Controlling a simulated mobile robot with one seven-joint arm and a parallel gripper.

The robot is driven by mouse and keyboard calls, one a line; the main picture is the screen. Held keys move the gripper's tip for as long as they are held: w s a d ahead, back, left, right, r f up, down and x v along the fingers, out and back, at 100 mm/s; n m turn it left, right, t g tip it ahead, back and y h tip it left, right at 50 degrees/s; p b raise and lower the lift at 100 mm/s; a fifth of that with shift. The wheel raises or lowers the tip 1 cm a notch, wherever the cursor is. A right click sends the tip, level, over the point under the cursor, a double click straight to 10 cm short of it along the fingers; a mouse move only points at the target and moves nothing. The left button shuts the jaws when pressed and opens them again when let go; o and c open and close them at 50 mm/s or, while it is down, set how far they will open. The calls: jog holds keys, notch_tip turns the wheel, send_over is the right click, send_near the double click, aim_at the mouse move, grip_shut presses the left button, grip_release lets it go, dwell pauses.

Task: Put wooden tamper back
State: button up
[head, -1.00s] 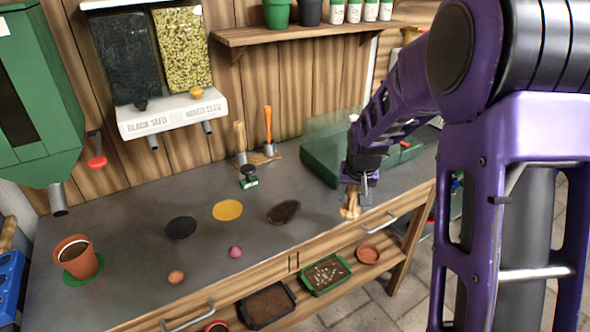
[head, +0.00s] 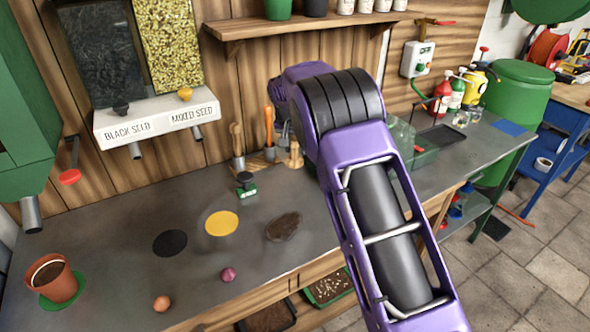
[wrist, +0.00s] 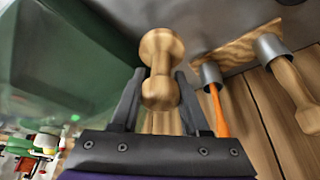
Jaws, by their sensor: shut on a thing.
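My gripper (wrist: 158,92) is shut on the wooden tamper (wrist: 161,68), a pale turned piece with a narrow waist and two rounded ends, held between its two dark fingers. In the head view the tamper (head: 294,156) shows upright at the back of the bench, by the right end of the wooden tool holder (head: 258,162). The holder also shows in the wrist view (wrist: 238,48), to the right of the tamper. I cannot tell whether the tamper touches the holder or bench. My arm hides most of the gripper in the head view.
An orange-handled tool (head: 269,124) and a wooden-handled tool (head: 237,138) stand in the holder's metal sleeves, close beside the tamper. A green translucent box (wrist: 70,80) is on its other side. A small black-and-green stamp (head: 246,185) stands in front. The plank wall is close behind.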

aim_at(294, 159)
notch_tip(294, 159, down, 7)
jog(key=shift+r, duration=0.1)
dwell(0.3)
jog(key=shift+f, duration=0.2)
jog(key=o, duration=1.2)
jog(key=shift+r, duration=0.1)
jog(key=shift+r, duration=0.25)
jog(key=v, duration=1.1)
jog(key=shift+s+r, duration=0.1)
jog(key=shift+r, duration=0.3)
